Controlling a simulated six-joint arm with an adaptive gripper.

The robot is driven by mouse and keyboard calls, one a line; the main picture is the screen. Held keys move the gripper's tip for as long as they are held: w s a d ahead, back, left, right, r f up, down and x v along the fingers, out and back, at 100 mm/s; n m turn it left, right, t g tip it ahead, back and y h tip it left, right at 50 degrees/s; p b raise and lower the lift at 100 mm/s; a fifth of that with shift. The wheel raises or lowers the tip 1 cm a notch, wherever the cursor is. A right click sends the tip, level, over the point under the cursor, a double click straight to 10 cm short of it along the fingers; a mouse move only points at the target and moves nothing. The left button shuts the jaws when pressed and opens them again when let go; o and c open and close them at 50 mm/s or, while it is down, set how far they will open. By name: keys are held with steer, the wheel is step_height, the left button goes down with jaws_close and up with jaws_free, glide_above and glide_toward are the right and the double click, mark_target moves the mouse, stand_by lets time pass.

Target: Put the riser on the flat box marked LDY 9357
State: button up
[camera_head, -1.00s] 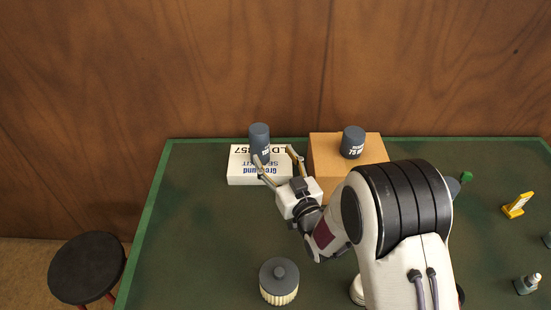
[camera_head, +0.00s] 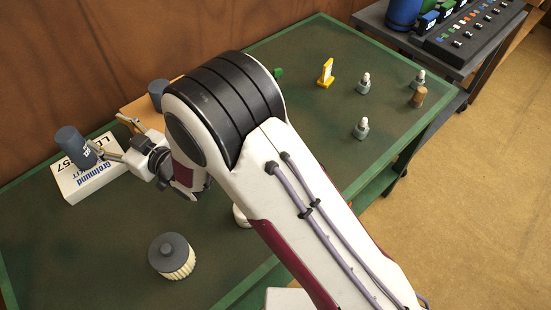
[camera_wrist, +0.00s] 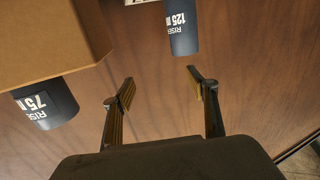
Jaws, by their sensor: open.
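The flat white box (camera_head: 110,179) lies on the green table at the left in the head view. A dark grey-blue riser (camera_head: 73,145) stands on it; its label reads 125 in the wrist view (camera_wrist: 182,22). A second riser (camera_head: 157,88), marked 75 in the wrist view (camera_wrist: 45,103), stands on the brown box and is partly hidden by my arm in the head view. My gripper (camera_head: 107,131) is open and empty beside the 125 riser, with one finger close to it. The wrist view shows both fingers (camera_wrist: 160,84) apart with nothing between them.
The brown box (camera_wrist: 45,40) is close beside my gripper. A ribbed filter with a dark cap (camera_head: 173,256) stands at the table's front. A yellow stand (camera_head: 326,73) and several small bottles (camera_head: 364,83) are at the right. The table's middle is partly hidden by my arm.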

steer(key=w+d+r+h, duration=0.1)
steer(key=w+d, duration=0.1)
steer(key=w+d+r+m+t+h, duration=0.1)
steer(key=w+d+r, duration=0.2)
steer(key=w+d, duration=0.1)
steer(key=d, duration=0.1)
steer(key=shift+d+r+m+t+h, duration=0.1)
steer(key=shift+r+m+t+h, duration=0.2)
steer(key=shift+t+h, duration=0.1)
steer(key=w+d+r+m+h, duration=0.1)
steer(key=d+r+m+h, duration=0.3)
steer(key=d, duration=1)
steer(key=w+d+r+m+h, duration=0.1)
steer(key=d+r+h, duration=0.35)
steer(key=d, duration=0.95)
steer(key=s+d+r+m+g+h, duration=0.1)
steer(key=s+d+m, duration=0.1)
steer(key=s+d, duration=0.5)
steer(key=s+d+r+m+h, duration=0.15)
steer(key=s+d, duration=0.35)
steer(key=d, duration=0.5)
steer(key=s+d+f+m+g, duration=0.1)
steer(key=s+d, duration=0.2)
steer(key=s, duration=0.5)
steer(key=s+d+f+m+g+h, duration=0.1)
steer(key=s+d, duration=0.3)
steer(key=s, duration=0.4)
steer(key=shift+f+m+g+h, duration=0.3)
steer(key=shift+f+m+g, duration=0.05)
steer(key=shift+g, duration=0.15)
